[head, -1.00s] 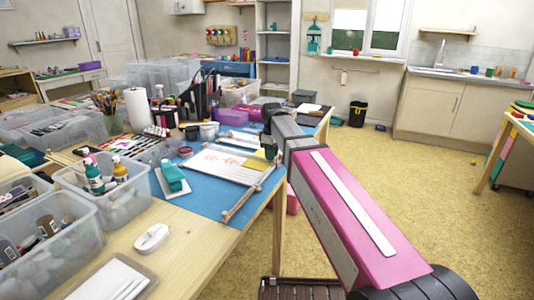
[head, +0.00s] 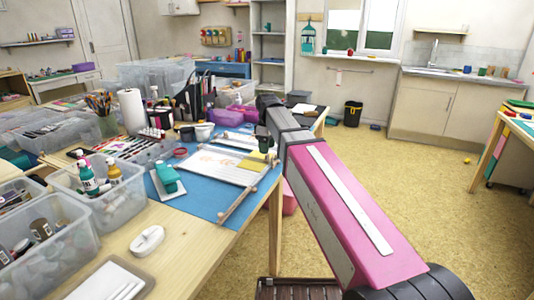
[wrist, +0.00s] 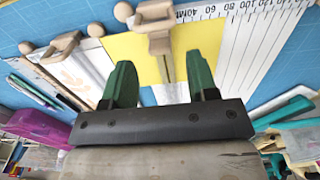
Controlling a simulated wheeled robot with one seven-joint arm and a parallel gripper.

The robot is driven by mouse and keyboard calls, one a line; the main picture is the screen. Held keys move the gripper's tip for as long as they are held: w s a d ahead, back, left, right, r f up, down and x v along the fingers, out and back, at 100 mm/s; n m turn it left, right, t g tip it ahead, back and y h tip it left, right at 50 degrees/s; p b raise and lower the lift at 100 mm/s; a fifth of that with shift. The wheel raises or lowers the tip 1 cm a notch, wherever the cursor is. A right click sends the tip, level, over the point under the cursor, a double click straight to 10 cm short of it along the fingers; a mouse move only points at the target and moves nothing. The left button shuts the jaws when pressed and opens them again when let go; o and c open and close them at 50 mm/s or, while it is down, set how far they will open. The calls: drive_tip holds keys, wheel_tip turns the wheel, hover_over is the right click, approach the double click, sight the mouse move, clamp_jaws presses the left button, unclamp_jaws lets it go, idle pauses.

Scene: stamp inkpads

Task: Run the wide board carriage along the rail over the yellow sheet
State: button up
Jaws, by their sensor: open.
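The yellow sheet (wrist: 126,46) lies under the wooden carriage (wrist: 158,27) in the wrist view; a corner of the sheet (head: 256,163) shows in the head view beside white paper with orange marks (head: 215,163). The carriage is a pale wooden block with a narrow part reaching down between my fingers. Another wooden piece (wrist: 54,48) stands to its left; I cannot tell which carriage is the wide board one. My gripper (wrist: 163,82) is open, its two green fingers apart on either side of the narrow part, without visible contact.
A white ruler scale (wrist: 232,14) lies right of the sheet. A teal stamp (head: 167,180), clear bins (head: 112,205) and a white mouse-shaped item (head: 148,239) stand to the left. A purple case (wrist: 38,124) shows in the wrist view. The floor right of the table is open.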

wheel_tip(320, 180, up, 7)
idle(0.3)
idle(0.5)
